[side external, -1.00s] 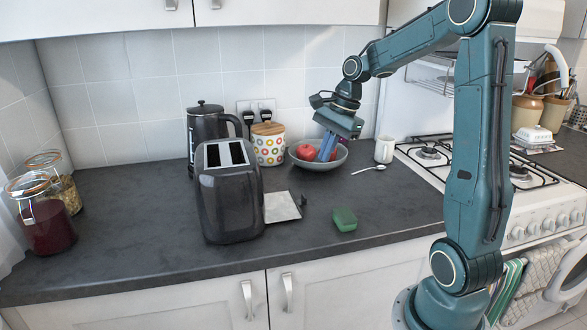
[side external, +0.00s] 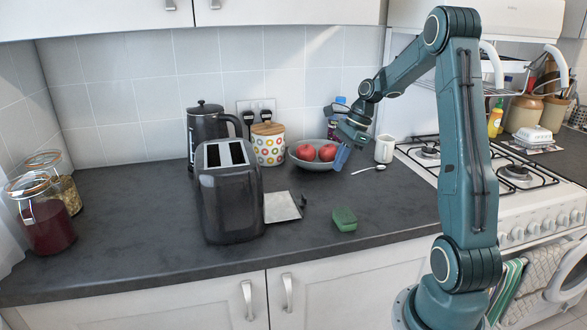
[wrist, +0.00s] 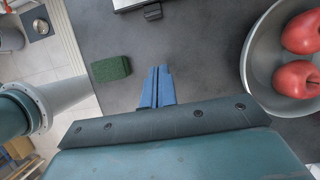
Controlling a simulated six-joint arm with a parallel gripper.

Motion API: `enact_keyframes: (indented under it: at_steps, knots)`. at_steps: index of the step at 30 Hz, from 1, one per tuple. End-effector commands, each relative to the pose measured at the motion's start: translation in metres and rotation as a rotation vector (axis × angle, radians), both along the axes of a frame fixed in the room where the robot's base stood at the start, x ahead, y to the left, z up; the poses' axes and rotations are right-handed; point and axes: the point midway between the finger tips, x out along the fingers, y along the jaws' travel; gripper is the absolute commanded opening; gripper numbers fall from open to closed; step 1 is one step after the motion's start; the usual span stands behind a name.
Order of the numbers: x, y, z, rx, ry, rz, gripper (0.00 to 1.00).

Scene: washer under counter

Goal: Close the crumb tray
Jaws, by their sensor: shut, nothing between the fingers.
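The crumb tray (side external: 282,206) is a flat pale plate sticking out from the right side of the dark toaster (side external: 230,192), low over the counter. Its small dark handle (side external: 303,200) stands at the outer end. In the wrist view only the tray's outer edge (wrist: 130,4) and handle (wrist: 153,12) show, at the top. My gripper (side external: 340,160) is in the air near the bowl's right side, to the right of the tray and apart from it. Its blue fingers (wrist: 159,84) are together and empty.
A green sponge (side external: 344,219) lies on the counter right of the tray. A grey bowl (side external: 316,166) of red apples stands behind, with a spoon (side external: 369,170) and white mug (side external: 384,149) to its right. The counter between tray and sponge is clear.

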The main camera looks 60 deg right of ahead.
Motion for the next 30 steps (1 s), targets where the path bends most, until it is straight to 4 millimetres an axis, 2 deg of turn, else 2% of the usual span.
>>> enact_keyframes:
  at_steps: [18, 24, 30]
  knots:
    - [0.022, 0.025, -0.083, 0.002, 0.004, 0.003, 0.00]
    - [0.040, 0.042, -0.081, -0.002, 0.001, 0.004, 0.00]
    - [0.049, 0.050, -0.081, -0.001, 0.002, 0.002, 0.00]
